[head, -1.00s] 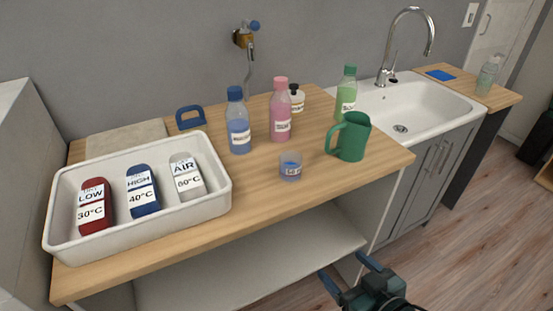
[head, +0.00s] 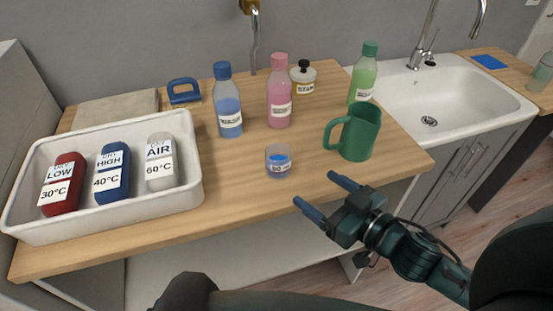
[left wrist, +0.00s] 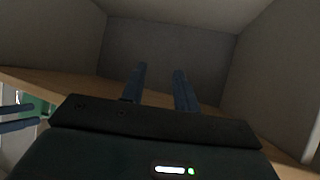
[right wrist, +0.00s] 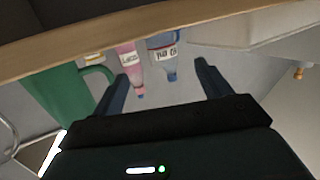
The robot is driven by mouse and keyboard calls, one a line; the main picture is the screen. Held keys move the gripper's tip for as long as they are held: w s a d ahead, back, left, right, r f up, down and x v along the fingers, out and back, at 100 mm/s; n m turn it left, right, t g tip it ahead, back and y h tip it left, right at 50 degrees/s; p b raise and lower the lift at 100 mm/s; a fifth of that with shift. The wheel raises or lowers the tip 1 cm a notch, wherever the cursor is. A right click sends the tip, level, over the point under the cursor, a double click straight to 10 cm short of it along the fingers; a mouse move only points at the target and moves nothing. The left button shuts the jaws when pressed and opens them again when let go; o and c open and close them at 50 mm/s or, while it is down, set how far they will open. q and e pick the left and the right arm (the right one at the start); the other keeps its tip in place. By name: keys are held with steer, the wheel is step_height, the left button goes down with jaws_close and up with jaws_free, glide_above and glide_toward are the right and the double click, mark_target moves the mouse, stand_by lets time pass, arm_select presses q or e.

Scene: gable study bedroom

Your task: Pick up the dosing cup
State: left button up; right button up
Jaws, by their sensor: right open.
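The dosing cup (head: 278,161) is a small clear cup with a blue band and a white label. It stands upright on the wooden counter, near the front edge, left of the green mug. My right gripper (head: 315,189) is open and empty, in front of the cup and to its right, apart from it. In the right wrist view its two fingers (right wrist: 158,80) are spread wide; I cannot make out the cup there. My left gripper (left wrist: 159,72) shows in the left wrist view with a gap between its fingers and nothing in it.
The green mug (head: 358,132) stands close right of the cup. Behind are a blue bottle (head: 229,115), a pink bottle (head: 279,100), a green bottle (head: 364,75) and a jar (head: 303,86). A white tray (head: 120,222) with labelled bottles is left; a sink (head: 470,95) is right.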

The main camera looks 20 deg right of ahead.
mark_target(287, 169)
steer(key=p+x, duration=0.1)
steer(key=x, duration=0.6)
steer(key=shift+r, duration=0.15)
steer(key=shift+f+p+x, duration=0.2)
steer(key=shift+p+x, duration=0.35)
steer(key=shift+x, duration=2.55)
steer(key=shift+s+a, duration=0.1)
steer(key=shift+c, duration=0.3)
steer(key=c, duration=1.1)
